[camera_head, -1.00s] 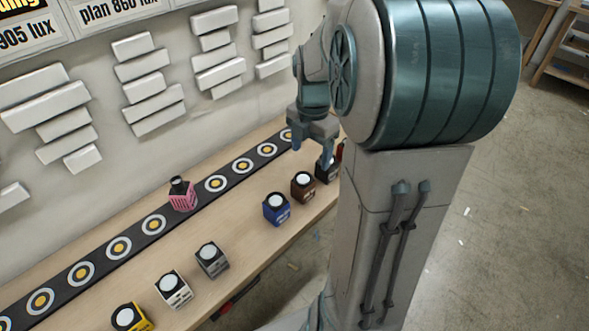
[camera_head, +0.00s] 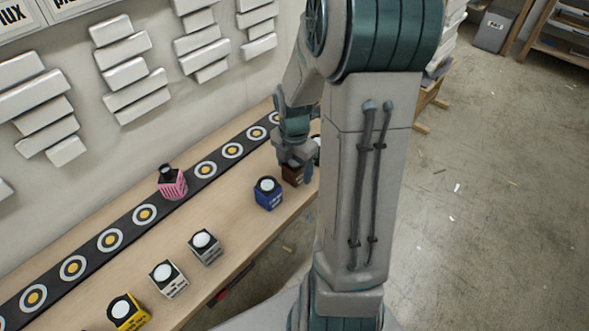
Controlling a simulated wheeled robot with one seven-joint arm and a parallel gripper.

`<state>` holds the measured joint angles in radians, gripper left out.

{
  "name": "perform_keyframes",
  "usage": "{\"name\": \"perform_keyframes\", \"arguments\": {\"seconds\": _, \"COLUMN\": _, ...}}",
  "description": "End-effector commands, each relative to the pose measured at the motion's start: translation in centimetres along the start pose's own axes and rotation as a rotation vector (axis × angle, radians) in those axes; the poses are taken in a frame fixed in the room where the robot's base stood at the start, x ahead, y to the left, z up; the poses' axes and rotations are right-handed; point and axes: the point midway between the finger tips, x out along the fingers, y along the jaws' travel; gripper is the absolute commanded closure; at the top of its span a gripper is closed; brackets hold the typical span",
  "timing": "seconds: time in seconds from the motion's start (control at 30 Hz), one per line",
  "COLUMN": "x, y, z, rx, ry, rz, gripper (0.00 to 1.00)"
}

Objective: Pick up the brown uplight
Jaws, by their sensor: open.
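The brown uplight (camera_head: 292,175) is a small dark brown cube on the wooden table (camera_head: 222,222), near its right edge and just right of the blue uplight. My gripper (camera_head: 291,160) is directly above it and hides its top. The fingers look open and reach down at the cube; I cannot tell whether they are around it or only over it.
The blue uplight (camera_head: 267,193) stands close on the left. Grey (camera_head: 206,247), white (camera_head: 169,279) and yellow (camera_head: 128,312) uplights stand nearer along the table. A pink uplight (camera_head: 172,183) sits on the dark strip (camera_head: 125,228) with ringed targets. My arm hides the table's far right part.

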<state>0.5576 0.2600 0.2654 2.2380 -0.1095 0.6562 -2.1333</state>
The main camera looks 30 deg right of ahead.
Motion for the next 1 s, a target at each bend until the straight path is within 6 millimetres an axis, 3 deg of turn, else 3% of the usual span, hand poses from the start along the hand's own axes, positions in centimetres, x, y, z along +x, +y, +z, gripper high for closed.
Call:
{"name": "perform_keyframes", "arguments": {"seconds": 0.13, "x": 1.52, "y": -0.02, "z": 0.04, "rx": -0.001, "ry": 0.000, "rz": -0.001, "gripper": 0.29}}
{"name": "perform_keyframes", "arguments": {"seconds": 0.4, "x": 1.69, "y": 0.00, "z": 0.07, "rx": 0.000, "ry": -0.001, "rz": 0.001, "gripper": 0.32}}
{"name": "perform_keyframes", "arguments": {"seconds": 0.57, "x": 1.67, "y": 0.00, "z": 0.07, "rx": 0.000, "ry": -0.001, "rz": 0.001, "gripper": 0.76}}
{"name": "perform_keyframes", "arguments": {"seconds": 0.6, "x": 1.67, "y": 0.00, "z": 0.07, "rx": 0.000, "ry": -0.001, "rz": 0.001, "gripper": 0.81}}
{"name": "perform_keyframes", "arguments": {"seconds": 1.0, "x": 1.07, "y": 0.05, "z": 0.14, "rx": 0.001, "ry": -0.003, "rz": 0.003, "gripper": 0.81}}
